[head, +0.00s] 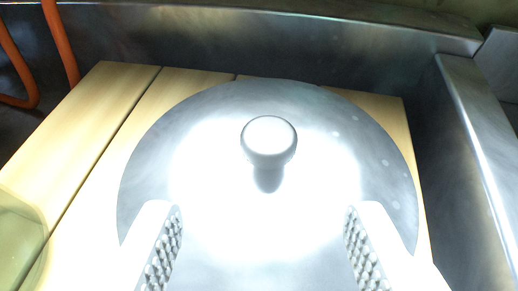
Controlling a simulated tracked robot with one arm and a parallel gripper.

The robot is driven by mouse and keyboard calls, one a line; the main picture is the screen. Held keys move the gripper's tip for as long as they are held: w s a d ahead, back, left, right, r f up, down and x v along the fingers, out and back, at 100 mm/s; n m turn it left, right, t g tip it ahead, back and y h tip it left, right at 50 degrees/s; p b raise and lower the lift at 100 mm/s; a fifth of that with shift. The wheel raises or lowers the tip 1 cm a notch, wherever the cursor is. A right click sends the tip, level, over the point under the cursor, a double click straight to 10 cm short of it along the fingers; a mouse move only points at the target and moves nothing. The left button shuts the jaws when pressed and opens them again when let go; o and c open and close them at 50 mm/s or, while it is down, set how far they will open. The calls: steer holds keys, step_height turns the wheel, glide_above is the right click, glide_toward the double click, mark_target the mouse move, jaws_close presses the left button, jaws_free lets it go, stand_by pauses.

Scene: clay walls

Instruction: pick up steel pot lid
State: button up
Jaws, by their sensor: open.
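The steel pot lid (150,180) is a round, shiny grey disc lying on pale wooden boards in the middle of the head view. Its knob (269,140) stands up near the centre, on a short stem. My gripper (262,225) is open, with one white, ridged finger at each side of the lower picture. The fingers overlap the near part of the lid in the view, and the knob appears beyond and between their tips. Nothing is between the fingers. I cannot tell whether the fingers touch the lid. The lid's near edge is out of the picture.
A metal wall (300,40) runs behind the boards (95,110), and another metal edge (475,130) rises on the right. A greenish translucent object (18,240) is at the lower left. An orange tube (60,45) bends at the upper left. Bare board lies left of the lid.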

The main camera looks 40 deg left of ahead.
mark_target(272, 156)
steer(key=x, duration=0.4)
steer(key=shift+w+f+b, duration=0.15)
steer(key=shift+b, duration=0.25)
steer(key=shift+b+x, duration=0.9)
steer(key=shift+x, duration=1.65)
steer(key=shift+w+d, duration=0.15)
steer(key=c, duration=1.1)
